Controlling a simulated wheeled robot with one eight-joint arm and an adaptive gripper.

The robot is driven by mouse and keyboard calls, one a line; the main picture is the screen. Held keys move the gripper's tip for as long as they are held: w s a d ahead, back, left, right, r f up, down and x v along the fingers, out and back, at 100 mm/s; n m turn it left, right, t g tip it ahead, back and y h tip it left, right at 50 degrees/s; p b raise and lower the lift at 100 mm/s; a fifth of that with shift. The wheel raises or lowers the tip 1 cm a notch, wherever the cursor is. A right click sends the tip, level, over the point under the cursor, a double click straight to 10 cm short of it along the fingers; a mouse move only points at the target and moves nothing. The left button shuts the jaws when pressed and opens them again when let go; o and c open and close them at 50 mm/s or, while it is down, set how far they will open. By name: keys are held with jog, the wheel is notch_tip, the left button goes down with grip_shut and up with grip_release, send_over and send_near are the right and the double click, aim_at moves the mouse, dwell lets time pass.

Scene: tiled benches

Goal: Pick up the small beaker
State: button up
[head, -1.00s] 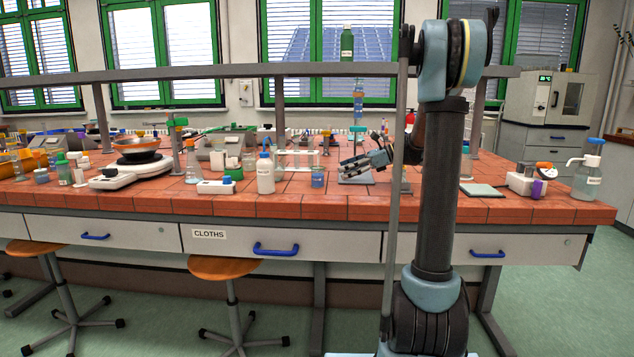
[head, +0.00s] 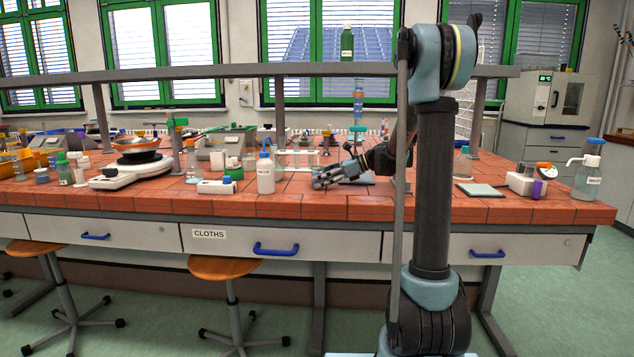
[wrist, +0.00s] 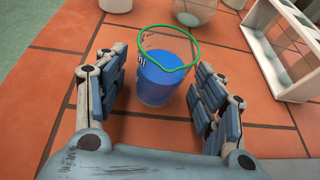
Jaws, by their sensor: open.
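The small beaker (wrist: 160,80) holds blue liquid and has a green rim in the wrist view. It stands upright on the red tiles, between the two fingers of my gripper (wrist: 158,88). The fingers are open, one on each side of the beaker, with a visible gap at its right side.
A white bottle with a blue cap (head: 265,177) stands left of my gripper. A shelf rail (head: 250,71) runs above the bench.

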jog(key=c, duration=1.3)
jog(key=shift+o, duration=0.2)
jog(key=shift+r, duration=0.1)
notch_tip(320, 180, up, 28)
jog(key=shift+o, duration=1.2)
jog(key=c, duration=0.4)
